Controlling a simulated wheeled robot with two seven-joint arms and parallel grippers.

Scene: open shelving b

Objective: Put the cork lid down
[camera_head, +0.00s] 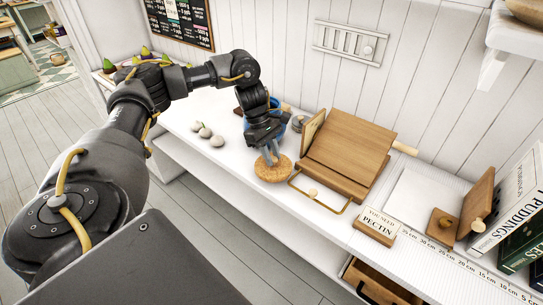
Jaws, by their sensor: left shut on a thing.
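The cork lid (273,169) is a round, tan disc at the front of the white shelf top, left of the wooden stand. My left gripper (270,151) comes down on it from above and is shut on it. The lid looks roughly level. I cannot tell whether its underside touches the surface or hangs just above it. A blue container (277,117) stands behind the gripper and is partly hidden by it. My right gripper is not in view.
A wooden book stand (349,146) with a brass front bar is close on the right. Several pale stones (205,132) lie to the left. A pectin sign (375,226) stands farther right, near an open drawer (375,283). White surface is free between stones and lid.

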